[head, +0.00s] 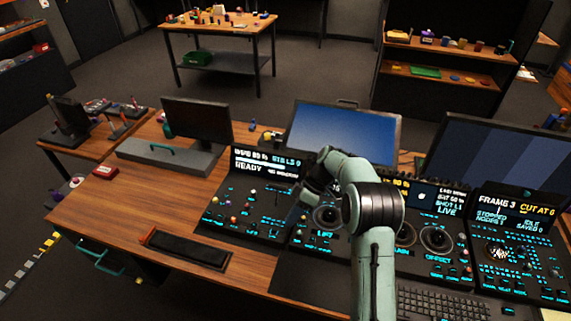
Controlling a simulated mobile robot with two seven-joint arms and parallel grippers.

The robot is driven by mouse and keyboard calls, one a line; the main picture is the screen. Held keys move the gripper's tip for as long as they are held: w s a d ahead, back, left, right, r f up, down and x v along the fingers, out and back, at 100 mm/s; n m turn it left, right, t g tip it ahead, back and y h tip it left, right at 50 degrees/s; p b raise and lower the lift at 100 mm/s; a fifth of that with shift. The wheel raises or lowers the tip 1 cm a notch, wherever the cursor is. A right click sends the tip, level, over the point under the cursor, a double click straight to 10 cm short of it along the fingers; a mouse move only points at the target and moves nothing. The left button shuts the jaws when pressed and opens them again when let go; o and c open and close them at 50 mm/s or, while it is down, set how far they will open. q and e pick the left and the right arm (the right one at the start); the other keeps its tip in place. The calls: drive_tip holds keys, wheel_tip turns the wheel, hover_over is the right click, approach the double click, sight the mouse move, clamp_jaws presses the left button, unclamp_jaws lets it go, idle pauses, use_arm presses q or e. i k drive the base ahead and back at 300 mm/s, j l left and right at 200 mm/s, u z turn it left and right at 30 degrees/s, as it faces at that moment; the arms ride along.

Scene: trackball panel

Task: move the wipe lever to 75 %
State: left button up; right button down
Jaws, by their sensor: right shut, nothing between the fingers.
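The left console panel (222,221) has a lit screen (265,163) with the word READY and a small percent line on top that I cannot read for certain. A thin upright lever (276,195) stands on this panel, right of its middle, and looks like the wipe lever. Its exact setting is too small to tell. My right gripper (303,207) is shut and empty, pointing down over the panel's right side, a little right of the lever. I cannot tell whether it touches anything. My right arm hides part of the middle panels. My left gripper is not in view.
More panels with dials and trackballs (436,238) run to the right. Monitors (342,134) stand behind them. A keyboard (440,304) lies in front. A black pad (186,249) lies on the wooden desk (135,200) at the left, where much of the top is clear.

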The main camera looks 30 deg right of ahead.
sight(277, 187)
drive_tip(key=i+l, duration=0.65)
drive_tip(key=l, duration=0.15)
